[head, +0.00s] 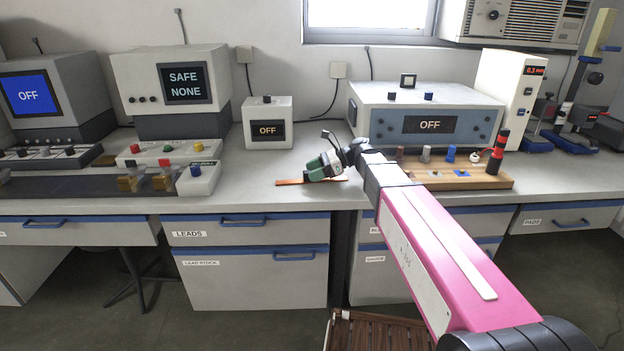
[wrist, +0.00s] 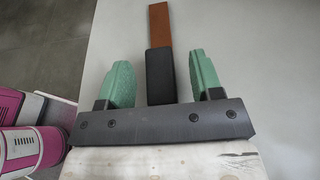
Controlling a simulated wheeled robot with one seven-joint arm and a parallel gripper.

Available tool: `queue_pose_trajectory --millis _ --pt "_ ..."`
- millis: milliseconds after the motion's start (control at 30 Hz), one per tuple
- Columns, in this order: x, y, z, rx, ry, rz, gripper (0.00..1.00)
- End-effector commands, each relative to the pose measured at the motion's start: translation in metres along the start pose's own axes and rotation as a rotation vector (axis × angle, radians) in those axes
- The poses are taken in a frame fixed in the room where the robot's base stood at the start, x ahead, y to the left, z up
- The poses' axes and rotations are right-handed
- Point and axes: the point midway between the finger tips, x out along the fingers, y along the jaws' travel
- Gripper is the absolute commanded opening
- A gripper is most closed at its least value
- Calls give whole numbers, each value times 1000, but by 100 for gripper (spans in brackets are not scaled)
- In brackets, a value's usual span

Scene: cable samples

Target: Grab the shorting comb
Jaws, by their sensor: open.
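The shorting comb (wrist: 160,27) looks like a flat copper-brown strip with a black handle (wrist: 160,76). It lies on the grey bench top, and its copper end also shows in the head view (head: 289,182). My gripper (head: 319,168) is over the handle end, where its green fingers hide part of the comb. In the wrist view my gripper (wrist: 163,72) is open, with the black handle between its two fingers and a gap on each side. I cannot tell how far the fingertips are above the bench.
A control box with coloured knobs (head: 199,178) is to the left. A wooden board with several pegs (head: 458,179) is to the right, behind my arm. The bench's front edge is close to the comb.

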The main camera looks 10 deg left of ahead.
Motion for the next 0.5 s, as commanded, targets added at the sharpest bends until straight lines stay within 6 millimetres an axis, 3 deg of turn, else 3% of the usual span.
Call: queue_pose_trajectory --millis 267,367,467,500 --pt "8 0 0 0 0 -1 60" --pt "8 0 0 0 0 -1 34" --pt "8 0 0 0 0 -1 1" --pt "8 0 0 0 0 -1 0"
